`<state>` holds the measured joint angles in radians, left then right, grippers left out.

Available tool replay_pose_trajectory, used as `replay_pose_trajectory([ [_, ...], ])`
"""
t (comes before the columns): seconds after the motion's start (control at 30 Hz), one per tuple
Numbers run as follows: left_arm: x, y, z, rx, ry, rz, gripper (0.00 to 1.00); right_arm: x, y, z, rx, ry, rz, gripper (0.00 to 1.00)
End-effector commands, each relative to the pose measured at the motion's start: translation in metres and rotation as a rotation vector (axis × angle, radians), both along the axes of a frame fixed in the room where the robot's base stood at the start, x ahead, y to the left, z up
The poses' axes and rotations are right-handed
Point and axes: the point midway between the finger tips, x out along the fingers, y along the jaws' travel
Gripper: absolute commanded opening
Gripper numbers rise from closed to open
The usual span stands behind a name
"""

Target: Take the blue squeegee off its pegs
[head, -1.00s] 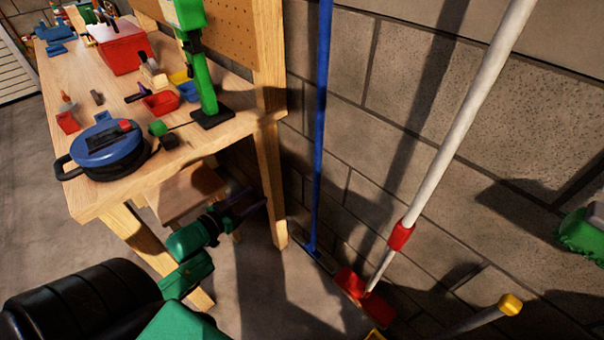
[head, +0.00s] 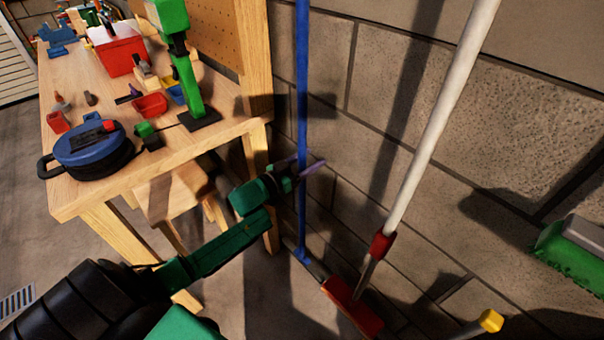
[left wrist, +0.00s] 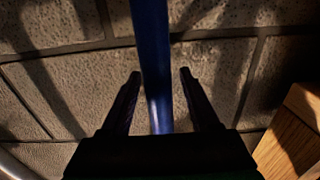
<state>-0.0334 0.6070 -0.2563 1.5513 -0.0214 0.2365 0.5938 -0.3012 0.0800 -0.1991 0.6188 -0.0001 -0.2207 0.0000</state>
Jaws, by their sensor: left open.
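The blue squeegee (head: 302,105) hangs upright against the block wall, its long blue handle running down to a dark head near the floor. Its pegs are out of view above. My left gripper (head: 312,168) is at the lower part of the handle, reaching in from the left. In the left wrist view the blue handle (left wrist: 152,70) passes between the two open fingers of my left gripper (left wrist: 158,85), with a gap on each side. My right gripper is not in view.
A wooden workbench (head: 75,195) with a blue round case (head: 92,150) and a red toolbox (head: 118,50) stands at left. A white-handled broom (head: 440,125) with a red head (head: 352,306) leans close at right. A green brush (head: 570,250) is at far right.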

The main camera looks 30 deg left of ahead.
Motion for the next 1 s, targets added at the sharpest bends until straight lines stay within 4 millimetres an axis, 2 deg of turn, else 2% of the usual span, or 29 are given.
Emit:
replay_pose_trajectory([
  [0.2, 0.0023, -0.001, -0.0007, 0.0, 0.002, 0.0, 0.62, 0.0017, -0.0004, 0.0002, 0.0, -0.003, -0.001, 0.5],
  [0.23, 0.0022, -0.001, -0.0007, 0.0, 0.002, 0.0, 0.54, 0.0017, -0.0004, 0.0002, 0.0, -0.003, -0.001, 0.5],
  [0.37, 0.0021, -0.0009, -0.0007, 0.0, 0.002, 0.0, 0.05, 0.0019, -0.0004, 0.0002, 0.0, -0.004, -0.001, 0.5],
  [0.4, 0.002, -0.0008, -0.0007, 0.0, 0.002, 0.0, 0.0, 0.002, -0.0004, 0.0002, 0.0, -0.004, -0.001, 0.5],
  [1.0, 0.0018, -0.0007, -0.0013, 0.0, 0.003, 0.0, 0.0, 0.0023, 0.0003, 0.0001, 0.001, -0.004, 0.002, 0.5],
])
